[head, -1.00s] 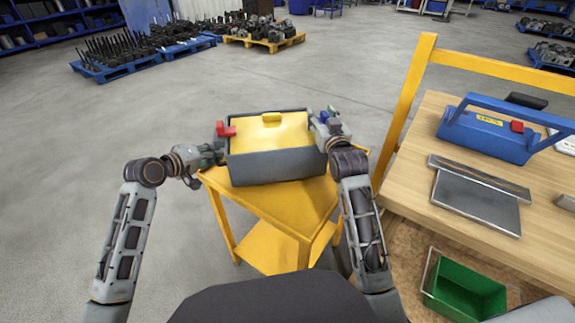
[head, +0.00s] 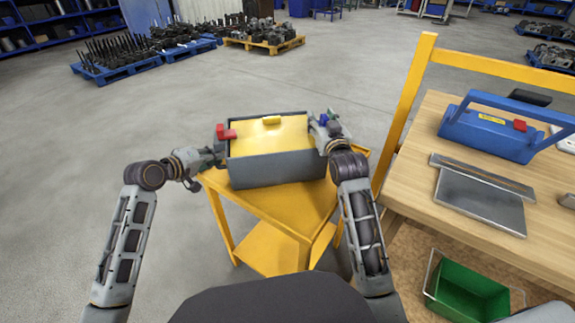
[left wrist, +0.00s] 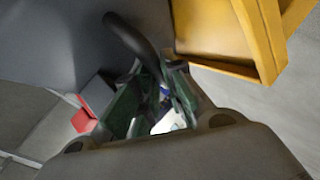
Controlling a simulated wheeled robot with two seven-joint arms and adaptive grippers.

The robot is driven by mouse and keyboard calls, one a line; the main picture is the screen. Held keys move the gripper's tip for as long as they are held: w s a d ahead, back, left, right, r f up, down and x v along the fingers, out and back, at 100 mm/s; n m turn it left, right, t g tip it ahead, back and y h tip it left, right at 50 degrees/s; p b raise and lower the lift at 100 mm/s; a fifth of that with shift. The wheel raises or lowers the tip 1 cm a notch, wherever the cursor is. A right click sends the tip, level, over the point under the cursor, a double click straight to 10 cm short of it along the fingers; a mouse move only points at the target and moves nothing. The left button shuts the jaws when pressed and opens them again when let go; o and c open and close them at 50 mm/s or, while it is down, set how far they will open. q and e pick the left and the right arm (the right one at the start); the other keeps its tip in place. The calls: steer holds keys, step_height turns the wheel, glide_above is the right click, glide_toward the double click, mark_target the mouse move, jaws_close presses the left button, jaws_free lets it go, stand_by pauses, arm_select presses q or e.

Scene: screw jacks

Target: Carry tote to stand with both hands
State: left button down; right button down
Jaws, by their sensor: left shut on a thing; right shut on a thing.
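A grey tote (head: 278,168) with a yellow inside and a red piece at its left end is over the top of a yellow stand (head: 285,208). I cannot tell whether its underside touches the stand. My left gripper (head: 220,156) is at the tote's left end. In the left wrist view its green fingers (left wrist: 150,100) are shut on a dark curved handle (left wrist: 132,38) beside the grey wall. My right gripper (head: 322,128) is shut at the tote's right end; its fingertips are partly hidden.
A wooden workbench (head: 410,180) with a yellow frame stands close on the right, holding a blue toolbox (head: 490,135) and a grey plate (head: 480,203). A green bin (head: 468,290) sits below. Open floor lies to the left and beyond.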

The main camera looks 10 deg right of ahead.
arm_select(q)
steer(key=shift+f+b, duration=0.2)
steer(key=shift+b, duration=0.4)
arm_select(e)
steer(key=shift+f, duration=0.15)
arm_select(q)
steer(key=c, duration=1.8)
jaws_free()
steer(key=shift+s+f, duration=0.1)
steer(key=shift+f, duration=0.2)
arm_select(e)
steer(key=c, duration=1)
jaws_free()
steer(key=shift+f, duration=0.35)
arm_select(q)
steer(key=shift+o, duration=1.4)
steer(key=shift+s+r, duration=0.1)
steer(key=shift+r, duration=0.05)
arm_select(e)
steer(key=shift+o, duration=1.3)
steer(key=shift+s+r, duration=0.15)
steer(key=shift+s, duration=0.05)
steer(key=shift+a, duration=0.1)
steer(key=shift+w, duration=0.1)
arm_select(q)
steer(key=shift+a, duration=0.1)
